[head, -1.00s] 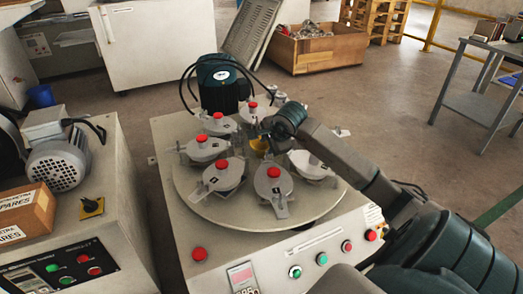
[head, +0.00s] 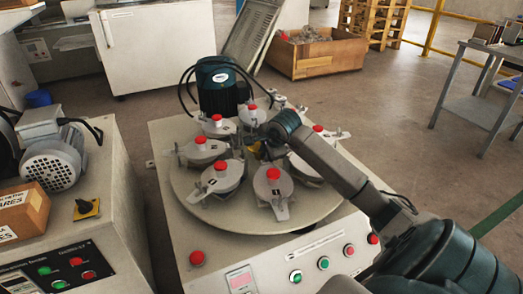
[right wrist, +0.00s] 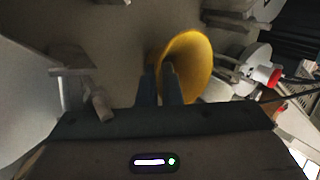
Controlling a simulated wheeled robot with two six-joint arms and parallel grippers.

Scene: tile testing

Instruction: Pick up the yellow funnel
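The yellow funnel (head: 255,153) stands near the middle of the round grey plate (head: 215,213) of the machine, partly hidden by my right gripper (head: 258,141). In the right wrist view the funnel's wide mouth (right wrist: 197,62) shows. My right gripper's fingers (right wrist: 160,85) are close together, one inside the mouth and one outside, with the funnel's wall between them. The gripper looks shut on that wall. I cannot tell whether the funnel is lifted off the plate. My left gripper is not in view.
Several grey holders with red knobs (head: 272,174) ring the plate closely around the funnel. A dark motor (head: 215,85) with cables stands behind. A control cabinet (head: 110,230) with a grey motor stands at left. Open floor (head: 410,130) lies at right.

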